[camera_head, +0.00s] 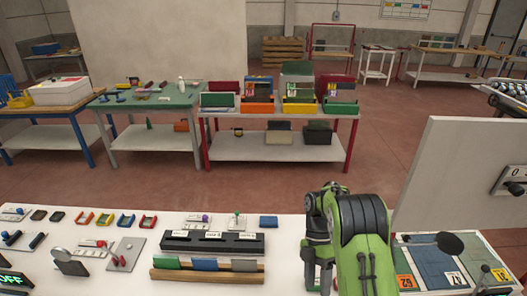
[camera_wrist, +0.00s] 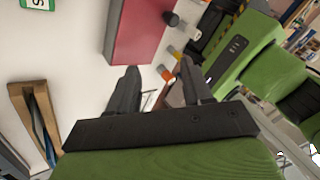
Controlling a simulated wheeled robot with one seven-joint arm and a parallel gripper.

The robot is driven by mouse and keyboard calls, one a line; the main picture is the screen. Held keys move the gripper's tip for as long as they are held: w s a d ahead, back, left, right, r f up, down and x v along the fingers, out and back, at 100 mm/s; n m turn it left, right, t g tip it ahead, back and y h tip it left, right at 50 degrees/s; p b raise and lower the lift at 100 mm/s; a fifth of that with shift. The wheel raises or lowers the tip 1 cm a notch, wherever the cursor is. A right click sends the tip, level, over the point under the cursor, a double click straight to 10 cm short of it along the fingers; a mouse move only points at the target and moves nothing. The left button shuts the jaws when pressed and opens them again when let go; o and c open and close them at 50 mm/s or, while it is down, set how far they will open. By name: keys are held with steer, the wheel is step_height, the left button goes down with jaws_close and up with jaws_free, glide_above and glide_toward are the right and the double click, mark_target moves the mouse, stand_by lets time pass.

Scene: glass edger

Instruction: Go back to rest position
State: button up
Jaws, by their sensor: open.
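My gripper (camera_wrist: 158,72) shows in the wrist view with its two dark fingers apart and nothing between them. My green and black arm stands at the lower right of the head view, over the right part of the white bench (camera_head: 290,270). The fingertips cannot be made out in the head view. In the wrist view a red flat-sided object (camera_wrist: 140,32) lies beyond the fingers, apart from them as far as I can tell.
A wooden rack (camera_head: 208,276) holding coloured plates and a black labelled holder (camera_head: 212,243) stand left of my arm. A pale upright panel (camera_head: 455,175) stands to the right, above numbered coloured pads (camera_head: 430,265). Open floor (camera_head: 290,185) lies behind the bench.

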steer(key=s+r+m+t+b, duration=0.1)
steer(key=s+r+m+t, duration=0.2)
steer(key=r+m, duration=0.4)
steer(key=s+r+m+t, duration=0.3)
steer(key=r+m, duration=0.1)
steer(key=r, duration=0.5)
steer(key=s+r+m+t+b, duration=0.1)
steer(key=s+m+t, duration=0.2)
steer(key=s+m, duration=0.3)
steer(key=s+d+r+m+t, duration=0.1)
steer(key=s+r+m+t, duration=0.1)
steer(key=s+m+t, duration=0.2)
steer(key=s+m, duration=0.3)
steer(key=shift+s+r+b, duration=0.25)
steer(key=shift+s+b, duration=0.1)
steer(key=shift+w+d, duration=0.1)
